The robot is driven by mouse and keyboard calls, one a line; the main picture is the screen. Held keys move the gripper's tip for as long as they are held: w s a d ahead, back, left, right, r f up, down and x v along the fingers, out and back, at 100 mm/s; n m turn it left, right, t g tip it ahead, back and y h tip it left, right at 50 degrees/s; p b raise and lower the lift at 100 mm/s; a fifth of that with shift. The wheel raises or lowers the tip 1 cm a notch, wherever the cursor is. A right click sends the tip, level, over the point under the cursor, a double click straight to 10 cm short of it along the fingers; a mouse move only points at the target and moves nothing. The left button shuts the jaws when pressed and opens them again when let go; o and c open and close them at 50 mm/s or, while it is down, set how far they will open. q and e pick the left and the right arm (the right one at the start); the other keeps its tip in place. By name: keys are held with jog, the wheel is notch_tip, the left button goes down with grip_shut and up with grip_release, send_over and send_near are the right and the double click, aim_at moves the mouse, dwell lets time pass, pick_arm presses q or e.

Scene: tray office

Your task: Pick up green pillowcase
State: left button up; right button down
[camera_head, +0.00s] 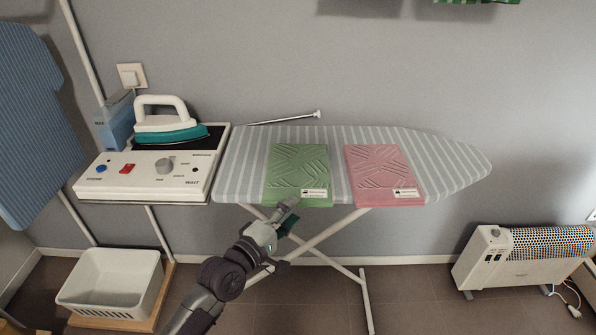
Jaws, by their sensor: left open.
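The green pillowcase (297,169) lies folded flat on the left-middle part of the striped ironing board (243,165), with a small white label at its lower right corner. A pink folded pillowcase (378,169) lies to its right with a gap between them. My left gripper (290,212) is open at the near edge of the board, at the green pillowcase's front edge. Whether it touches the cloth I cannot tell. Its fingertips are small in this view. My right gripper does not show.
A steam iron (165,122) stands on a white control unit (150,178) at the board's left end. A white heater (520,260) stands at lower right. The board's right end is bare.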

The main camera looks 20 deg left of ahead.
aim_at(300, 204)
pick_arm(q)
jog(key=x, duration=0.4)
jog(key=shift+w+d, duration=0.1)
jog(key=shift+d, duration=0.05)
grip_shut()
